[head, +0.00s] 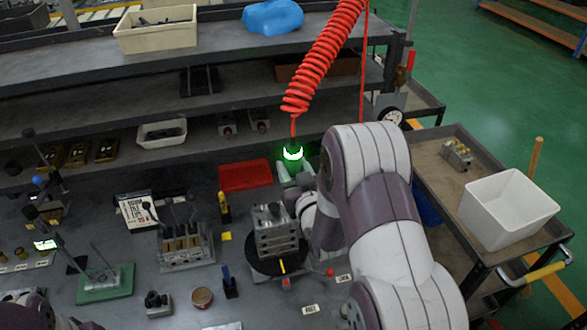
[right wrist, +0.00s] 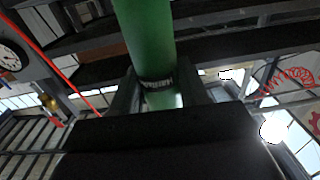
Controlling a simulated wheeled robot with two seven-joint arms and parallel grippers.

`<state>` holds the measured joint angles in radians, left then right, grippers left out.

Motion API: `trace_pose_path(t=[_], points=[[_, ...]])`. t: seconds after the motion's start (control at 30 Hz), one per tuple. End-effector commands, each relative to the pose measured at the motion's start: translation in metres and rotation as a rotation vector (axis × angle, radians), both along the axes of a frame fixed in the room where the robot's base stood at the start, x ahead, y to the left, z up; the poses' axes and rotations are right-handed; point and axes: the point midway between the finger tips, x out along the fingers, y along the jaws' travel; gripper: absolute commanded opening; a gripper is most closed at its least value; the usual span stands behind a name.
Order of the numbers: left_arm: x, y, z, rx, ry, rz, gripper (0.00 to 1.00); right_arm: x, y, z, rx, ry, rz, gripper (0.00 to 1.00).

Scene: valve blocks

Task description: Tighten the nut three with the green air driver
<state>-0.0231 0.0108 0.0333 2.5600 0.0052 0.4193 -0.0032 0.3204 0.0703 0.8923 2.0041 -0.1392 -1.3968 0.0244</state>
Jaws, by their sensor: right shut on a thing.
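The green air driver (head: 292,160) hangs from a red coiled hose at the back of the bench, with a bright green-white glowing ring near its top. My right gripper (right wrist: 157,98) is shut on the green driver (right wrist: 146,42), whose body stands between the two dark fingers in the right wrist view. A grey metal valve block (head: 276,232) sits on a black round plate, in front of and left of the driver. Its separate nuts are too small to tell apart. My left gripper is out of view.
A red tray (head: 245,176) lies left of the driver. Another valve block with levers (head: 184,246) and a green-based fixture (head: 105,284) stand to the left. A cart with a white bin (head: 508,208) is at the right. Shelves rise behind the bench.

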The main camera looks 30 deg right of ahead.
Motion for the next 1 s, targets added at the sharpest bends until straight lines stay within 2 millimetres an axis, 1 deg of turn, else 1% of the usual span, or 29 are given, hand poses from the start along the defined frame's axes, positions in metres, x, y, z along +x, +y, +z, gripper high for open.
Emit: trace_pose_path(t=[0.37, 1.0], points=[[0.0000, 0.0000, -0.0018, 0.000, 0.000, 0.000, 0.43, 0.0007, -0.0002, 0.0039, -0.001, -0.006, 0.000, 0.00], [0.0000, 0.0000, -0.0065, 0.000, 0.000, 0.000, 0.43, 0.0006, -0.0002, 0.0007, -0.002, -0.006, 0.000, 0.00]])
